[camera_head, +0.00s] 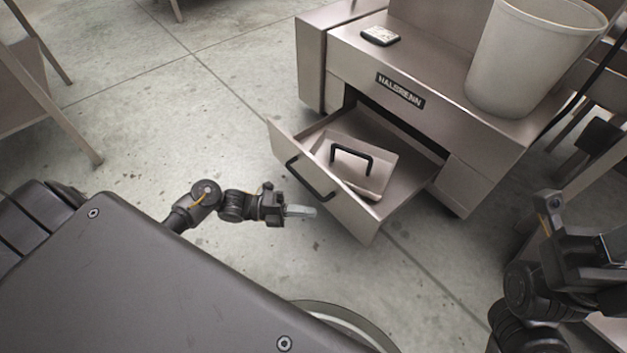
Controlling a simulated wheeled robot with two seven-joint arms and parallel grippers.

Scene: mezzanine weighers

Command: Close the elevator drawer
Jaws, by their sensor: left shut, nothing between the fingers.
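The drawer (338,211) is pulled well out of the metal cabinet (460,125), which bears a dark "HALBRENN" label. The drawer has a black bar handle (311,180) on its front. Inside it lies a flat metal piece (378,171) with a black handle of its own. My left gripper (312,211) is shut and empty. In the picture it is just left of the drawer front, below the handle; whether it touches the front is hard to tell. My right gripper is not clearly seen; my right arm shows at the lower right, and its fingers cannot be made out.
A pale bin (530,60) and a small dark-edged device (380,36) stand on the cabinet top. A table (50,100) with legs is at the left. Other furniture stands close at the right. The concrete floor (190,120) left of the drawer is clear.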

